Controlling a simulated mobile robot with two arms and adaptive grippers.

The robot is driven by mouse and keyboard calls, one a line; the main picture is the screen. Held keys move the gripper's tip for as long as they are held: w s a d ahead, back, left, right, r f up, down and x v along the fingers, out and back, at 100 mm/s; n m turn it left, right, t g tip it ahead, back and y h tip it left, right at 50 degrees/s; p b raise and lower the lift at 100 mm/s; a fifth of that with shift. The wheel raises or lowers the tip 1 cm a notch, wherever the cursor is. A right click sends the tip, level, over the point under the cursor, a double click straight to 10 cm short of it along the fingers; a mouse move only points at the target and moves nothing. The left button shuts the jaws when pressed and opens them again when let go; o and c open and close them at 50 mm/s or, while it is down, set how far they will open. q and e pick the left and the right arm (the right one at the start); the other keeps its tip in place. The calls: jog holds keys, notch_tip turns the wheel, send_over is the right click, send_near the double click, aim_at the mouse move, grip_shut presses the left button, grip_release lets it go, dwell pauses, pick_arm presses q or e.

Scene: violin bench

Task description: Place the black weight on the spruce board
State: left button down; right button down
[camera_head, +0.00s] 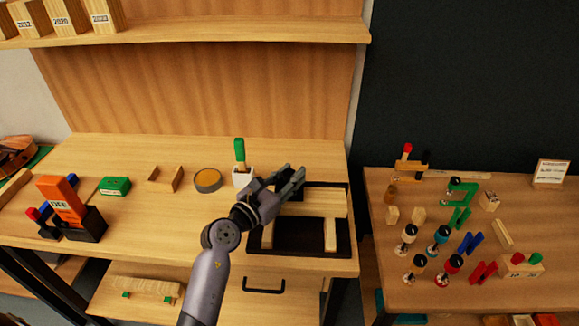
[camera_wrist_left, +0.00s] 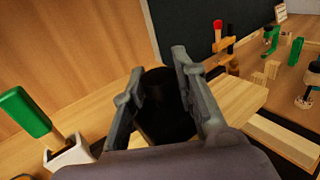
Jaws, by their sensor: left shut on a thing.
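My left gripper (camera_head: 293,178) is shut on the black weight (camera_wrist_left: 158,100), a dark cylinder between its two fingers in the left wrist view. In the head view the fingers mostly hide the weight. A pale board (camera_head: 322,203), which looks like the spruce board, lies across wooden strips on a black mat (camera_head: 298,236). It also shows in the left wrist view (camera_wrist_left: 235,100), beside and behind the weight. The gripper is at the board's back left part. I cannot tell whether the weight touches the board. My right gripper is in neither view.
A white pot with a green-handled brush (camera_head: 240,160) stands just left of the gripper. A round tin (camera_head: 208,180), a wooden cradle (camera_head: 165,179) and a green box (camera_head: 115,186) are further left. The right-hand table (camera_head: 400,285) holds several clamps and blocks.

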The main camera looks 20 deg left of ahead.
pick_arm(q)
jog(key=shift+f, duration=0.35)
jog(key=shift+f, duration=0.1)
jog(key=c, duration=1.7)
grip_release()
jog(key=shift+f, duration=0.25)
jog(key=o, duration=0.4)
jog(key=shift+r, duration=0.15)
jog(key=b+v, duration=0.2)
jog(key=v, duration=1)
jog(key=shift+s, duration=0.1)
